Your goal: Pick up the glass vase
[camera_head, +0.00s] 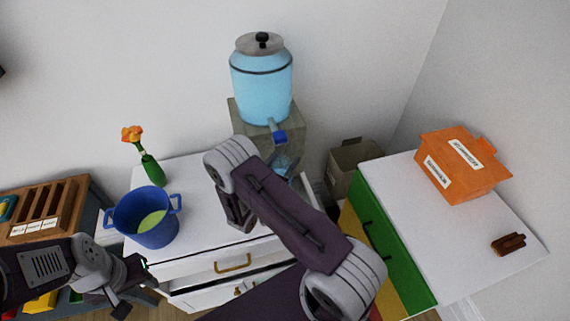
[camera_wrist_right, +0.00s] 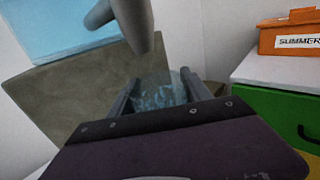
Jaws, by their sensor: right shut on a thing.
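The glass vase (camera_wrist_right: 160,92) is clear with a bluish pattern and sits between the fingers of my right gripper (camera_wrist_right: 158,100) in the right wrist view. The gripper is shut on it. In the head view a bit of the glass vase (camera_head: 284,165) shows beside my right arm, in front of the stand below the water dispenser; my arm hides the rest and the right gripper. My left gripper (camera_head: 133,287) is open and empty at the lower left, in front of the white drawer unit.
A blue water dispenser (camera_head: 262,90) with a tap stands on a grey-green stand (camera_head: 240,122). A blue pot (camera_head: 146,232) and a green vase with an orange flower (camera_head: 150,170) stand on the white drawer unit (camera_head: 205,172). An orange box (camera_head: 455,180) is on the right cabinet.

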